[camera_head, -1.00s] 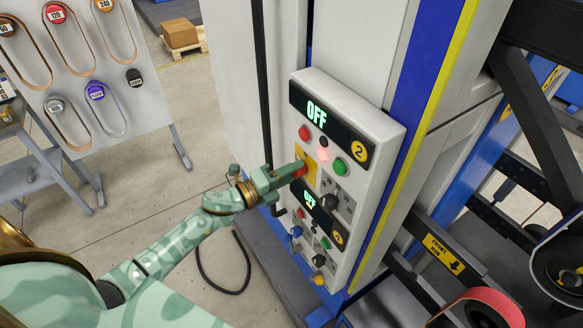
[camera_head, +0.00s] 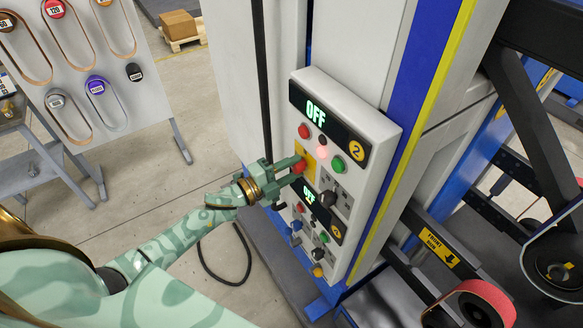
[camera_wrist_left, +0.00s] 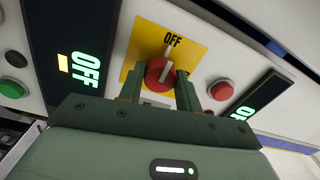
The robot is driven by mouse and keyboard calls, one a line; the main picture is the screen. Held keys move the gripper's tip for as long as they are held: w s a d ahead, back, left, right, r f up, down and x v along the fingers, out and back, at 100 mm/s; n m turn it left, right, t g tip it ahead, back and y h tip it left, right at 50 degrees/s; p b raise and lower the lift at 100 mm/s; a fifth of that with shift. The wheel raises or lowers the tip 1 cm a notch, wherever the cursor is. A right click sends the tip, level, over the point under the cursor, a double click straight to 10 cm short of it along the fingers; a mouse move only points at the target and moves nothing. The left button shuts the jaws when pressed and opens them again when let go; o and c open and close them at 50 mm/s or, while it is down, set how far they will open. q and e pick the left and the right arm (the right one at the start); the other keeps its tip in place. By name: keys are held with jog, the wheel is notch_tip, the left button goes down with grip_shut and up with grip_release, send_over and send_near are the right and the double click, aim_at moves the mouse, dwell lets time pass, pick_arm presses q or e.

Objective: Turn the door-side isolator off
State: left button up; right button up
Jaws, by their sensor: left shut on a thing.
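The isolator is a red rotary knob (camera_wrist_left: 160,74) on a yellow plate (camera_wrist_left: 146,45). In the left wrist view its white pointer line runs toward the printed OFF. Another label on the plate is partly hidden by a finger. My left gripper (camera_head: 296,168) reaches the control panel (camera_head: 377,127) from the left, and its fingers straddle the knob, shut on it. In the head view the red knob (camera_head: 300,168) shows at the fingertips, with the yellow plate (camera_head: 310,152) behind. My right gripper is not in view.
Two displays, an upper one (camera_head: 316,112) and a lower one (camera_head: 310,197), read OFF. Red and green buttons and black knobs sit close around the isolator. A belt rack (camera_head: 125,103) stands at the left. A sanding belt (camera_head: 490,296) is at the lower right.

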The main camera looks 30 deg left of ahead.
pick_arm(q)
jog(key=o, duration=1)
jog(key=b+v, duration=0.3)
jog(key=v, duration=1.3)
jog(key=shift+a, duration=0.25)
jog(key=shift+f, duration=0.1)
